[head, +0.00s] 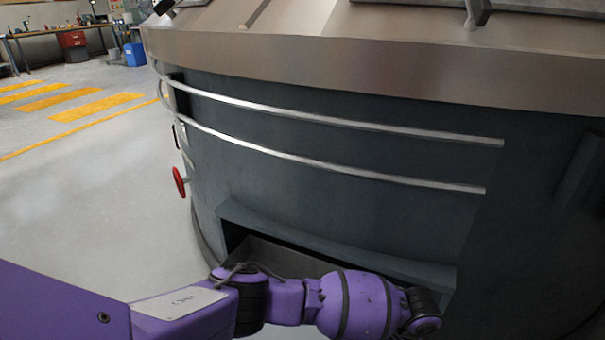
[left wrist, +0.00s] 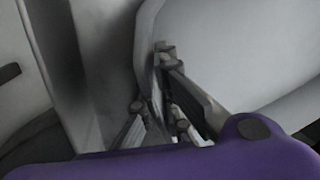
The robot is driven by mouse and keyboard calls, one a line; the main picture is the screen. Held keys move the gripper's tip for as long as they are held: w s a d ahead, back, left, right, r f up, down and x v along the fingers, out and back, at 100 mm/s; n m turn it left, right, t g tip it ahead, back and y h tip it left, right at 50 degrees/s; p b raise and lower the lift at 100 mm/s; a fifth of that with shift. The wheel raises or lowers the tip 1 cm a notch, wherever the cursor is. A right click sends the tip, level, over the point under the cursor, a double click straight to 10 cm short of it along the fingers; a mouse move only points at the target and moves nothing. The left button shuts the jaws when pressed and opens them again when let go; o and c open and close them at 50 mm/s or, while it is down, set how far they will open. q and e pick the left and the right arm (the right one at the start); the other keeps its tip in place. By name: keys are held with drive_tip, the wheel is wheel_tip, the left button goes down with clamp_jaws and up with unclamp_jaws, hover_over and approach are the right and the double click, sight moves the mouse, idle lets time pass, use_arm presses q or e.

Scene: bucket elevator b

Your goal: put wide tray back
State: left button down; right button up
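The wide tray (head: 275,256) shows as a grey metal surface in the low opening of the big dark round machine. My left arm crosses in front of this opening and hides much of the tray. The left gripper itself is hidden in the head view. In the left wrist view my left gripper (left wrist: 154,88) has its fingers close together on either side of a thin pale metal edge of the tray (left wrist: 250,45). It looks shut on that edge, though the contact is partly hidden. My right gripper is in neither view.
The round machine (head: 340,145) fills the middle and right, with two curved rails (head: 330,165) around it. A red handwheel (head: 179,181) sticks out on its left side. Open floor (head: 90,190) lies to the left. A workbench and a blue bin (head: 134,54) stand far back.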

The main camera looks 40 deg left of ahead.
use_arm(q)
drive_tip(key=f+b, duration=0.1)
drive_tip(key=f, duration=0.1)
drive_tip(key=f+b, duration=0.1)
drive_tip(key=f, duration=0.1)
drive_tip(key=shift+w+f, duration=0.2)
drive_tip(key=shift+f, duration=0.05)
drive_tip(key=shift+r, duration=0.15)
drive_tip(key=c, duration=2.5)
unclamp_jaws()
drive_tip(key=shift+f, duration=0.25)
drive_tip(key=o, duration=0.5)
drive_tip(key=shift+r, duration=0.15)
drive_tip(key=p+v, duration=0.4)
drive_tip(key=v, duration=0.8)
drive_tip(key=shift+s+d+r+p, duration=0.1)
drive_tip(key=shift+r+p, duration=0.05)
drive_tip(key=shift+p, duration=0.2)
